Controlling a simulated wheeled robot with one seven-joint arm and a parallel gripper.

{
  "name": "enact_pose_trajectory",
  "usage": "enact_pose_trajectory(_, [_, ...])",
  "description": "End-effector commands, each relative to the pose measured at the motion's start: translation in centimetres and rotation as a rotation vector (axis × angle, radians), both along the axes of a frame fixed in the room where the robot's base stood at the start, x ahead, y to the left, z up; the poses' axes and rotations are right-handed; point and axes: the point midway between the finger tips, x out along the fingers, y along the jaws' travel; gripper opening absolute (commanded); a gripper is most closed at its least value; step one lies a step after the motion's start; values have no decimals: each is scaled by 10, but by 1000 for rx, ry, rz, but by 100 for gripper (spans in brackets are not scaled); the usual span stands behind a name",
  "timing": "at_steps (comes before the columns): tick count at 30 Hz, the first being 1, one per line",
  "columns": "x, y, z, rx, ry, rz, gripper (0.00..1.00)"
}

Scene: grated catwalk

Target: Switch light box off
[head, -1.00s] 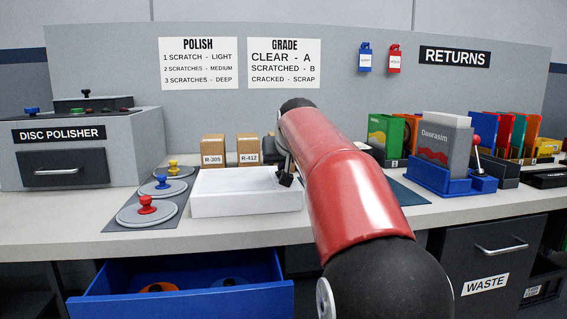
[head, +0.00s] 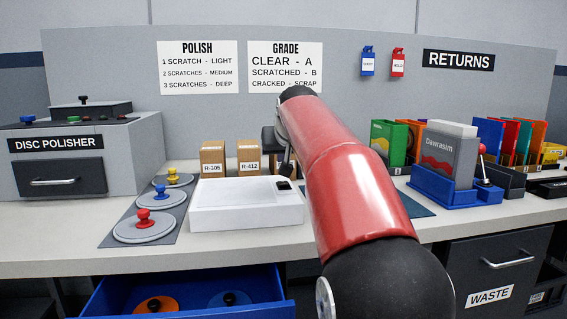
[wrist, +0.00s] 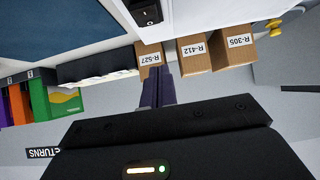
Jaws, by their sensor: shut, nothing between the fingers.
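The light box (head: 245,213) is a low white box on the bench. Its top panel looks dull grey-white, not glowing. A black rocker switch (head: 284,185) sits at its back right corner; it also shows at the top of the wrist view (wrist: 147,13). My gripper (wrist: 157,72) is shut and empty, its dark fingers together, apart from the switch. In the head view my red arm hides part of the bench right of the box, and the gripper is mostly hidden behind it.
Cardboard boxes (head: 213,158) stand behind the light box. Discs with knobs (head: 145,227) lie on a mat to its left. A blue case holder (head: 440,187) stands to the right. An open blue drawer (head: 190,295) juts out below the bench.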

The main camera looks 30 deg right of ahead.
Motion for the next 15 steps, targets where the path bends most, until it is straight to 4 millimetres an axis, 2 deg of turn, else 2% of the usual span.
enact_pose_trajectory(15, [-49, 15, 65, 0, -2, 1, 0])
